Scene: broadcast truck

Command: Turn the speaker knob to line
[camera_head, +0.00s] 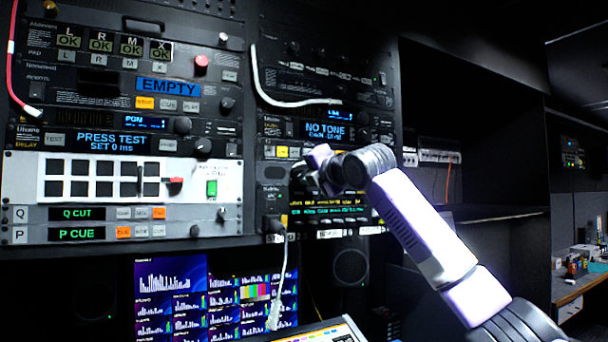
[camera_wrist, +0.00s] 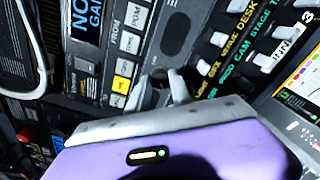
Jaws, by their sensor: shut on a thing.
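My gripper (camera_head: 308,180) is at the right-hand equipment rack, against the unit below the "NO TONE" display. In the wrist view my gripper (camera_wrist: 163,92) has its fingers closed around a small dark knob (camera_wrist: 147,93), which I take to be the speaker knob. It sits beside a dark oval grille (camera_wrist: 182,32) and below yellow and white buttons. The fingers hide most of the knob, so its pointer and any line mark cannot be read. In the head view my wrist covers the knob.
A row of switches with labels such as "DESK" and "STAGE" (camera_wrist: 240,25) runs close by the gripper. A white cable (camera_head: 283,285) hangs below the rack. A patch cable (camera_head: 262,85) loops above. The left rack (camera_head: 120,245) stands clear of my arm.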

